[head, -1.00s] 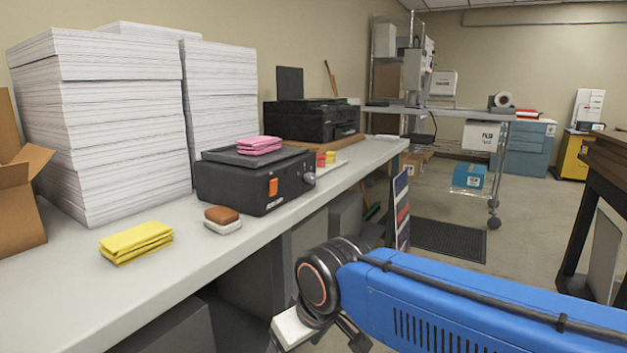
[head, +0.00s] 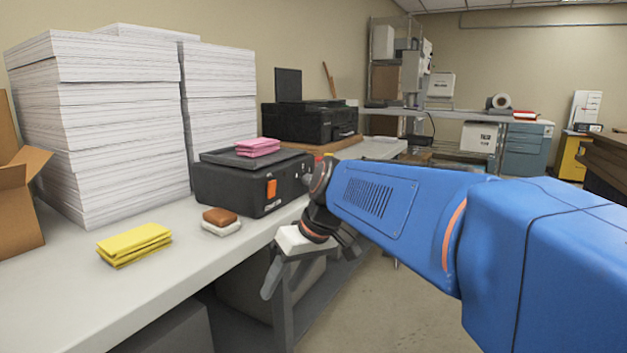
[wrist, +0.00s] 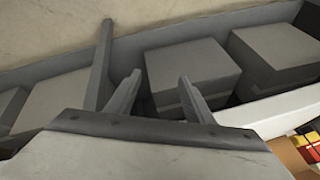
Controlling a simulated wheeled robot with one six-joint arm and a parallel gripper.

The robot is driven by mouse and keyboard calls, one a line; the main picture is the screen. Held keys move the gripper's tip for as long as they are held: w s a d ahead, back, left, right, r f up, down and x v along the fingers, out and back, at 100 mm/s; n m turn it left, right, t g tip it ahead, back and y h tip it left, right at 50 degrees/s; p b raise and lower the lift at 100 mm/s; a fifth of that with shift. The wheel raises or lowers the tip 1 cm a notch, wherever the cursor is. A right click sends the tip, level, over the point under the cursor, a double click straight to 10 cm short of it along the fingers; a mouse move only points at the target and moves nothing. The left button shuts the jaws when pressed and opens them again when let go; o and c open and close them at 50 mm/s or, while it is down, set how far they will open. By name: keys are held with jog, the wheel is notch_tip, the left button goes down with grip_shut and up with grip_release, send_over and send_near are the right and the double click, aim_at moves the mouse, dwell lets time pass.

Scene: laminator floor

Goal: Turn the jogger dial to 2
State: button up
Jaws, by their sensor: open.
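The jogger (head: 245,187) is a black box with an orange switch (head: 271,188), standing on the grey bench. Its dial, on the right end of the front face, is hidden behind my wrist in the head view. My gripper (head: 303,268) hangs at the bench's front edge, below and in front of the jogger, with its fingers pointing downward. In the wrist view, the two grey fingers (wrist: 158,82) are apart with nothing between them. The dial does not show in the wrist view, so its setting cannot be read.
Pink cloths (head: 258,146) lie on the jogger. A brown-and-white block (head: 221,221) and yellow cloths (head: 134,243) lie on the bench (head: 165,300). Tall paper stacks (head: 95,120) stand behind. A black printer (head: 308,121) is farther back. Boxes (wrist: 190,75) sit under the bench.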

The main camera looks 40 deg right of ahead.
jog(key=w+d+r+t+y, duration=0.1)
jog(key=w+d+r+t, duration=0.1)
jog(key=w+d+r, duration=0.45)
jog(key=n+t+y, duration=0.1)
jog(key=n+t, duration=0.1)
jog(key=t, duration=0.4)
send_near(312, 179)
jog(key=x, duration=0.8)
jog(key=shift+w+f, duration=0.25)
jog(key=shift+w, duration=0.1)
jog(key=c, duration=1)
